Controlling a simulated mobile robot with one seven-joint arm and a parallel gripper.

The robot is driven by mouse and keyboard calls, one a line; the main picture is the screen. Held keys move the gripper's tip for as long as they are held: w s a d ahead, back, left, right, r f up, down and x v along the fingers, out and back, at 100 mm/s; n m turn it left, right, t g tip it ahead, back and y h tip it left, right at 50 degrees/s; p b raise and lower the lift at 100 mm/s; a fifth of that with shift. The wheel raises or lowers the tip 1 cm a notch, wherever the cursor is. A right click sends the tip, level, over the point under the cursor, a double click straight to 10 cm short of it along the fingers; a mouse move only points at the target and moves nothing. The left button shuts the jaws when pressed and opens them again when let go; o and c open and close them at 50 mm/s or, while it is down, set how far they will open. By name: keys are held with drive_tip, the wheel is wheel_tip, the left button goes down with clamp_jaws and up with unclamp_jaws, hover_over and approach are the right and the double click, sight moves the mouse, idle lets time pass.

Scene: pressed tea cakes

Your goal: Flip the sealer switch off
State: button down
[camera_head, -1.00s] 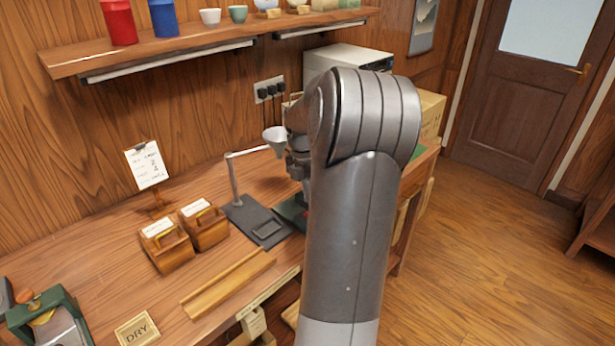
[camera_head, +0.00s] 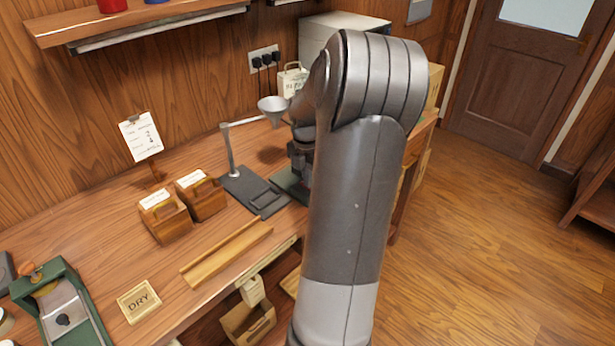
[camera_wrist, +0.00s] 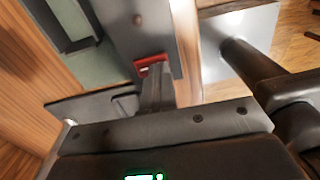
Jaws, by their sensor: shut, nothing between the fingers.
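In the wrist view a small red switch (camera_wrist: 151,66) sits at the edge of a grey metal panel (camera_wrist: 138,22), which I take to be the sealer. My gripper (camera_wrist: 156,82) is shut and empty, its fingertips right at the switch and overlapping its lower part in the picture. I cannot tell whether they touch it or which way the switch is set. In the head view my arm hides the switch and most of the machine; only a dark green base (camera_head: 290,186) shows beside the arm.
Two wooden boxes (camera_head: 165,220), a wooden trough (camera_head: 228,252) and a DRY sign (camera_head: 139,301) lie further left on the bench. The floor (camera_head: 480,240) to the right is clear.

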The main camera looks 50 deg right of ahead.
drive_tip(key=shift+s+f+t, duration=0.3)
drive_tip(key=shift+f, duration=0.2)
drive_tip(key=shift+a, duration=0.1)
drive_tip(key=shift+w, duration=0.1)
drive_tip(key=shift+w+a, duration=0.1)
drive_tip(key=shift+w, duration=0.8)
wheel_tip(320, 180, up, 15)
drive_tip(key=shift+s+d, duration=0.2)
drive_tip(key=shift+d, duration=0.05)
drive_tip(key=shift+w, duration=0.1)
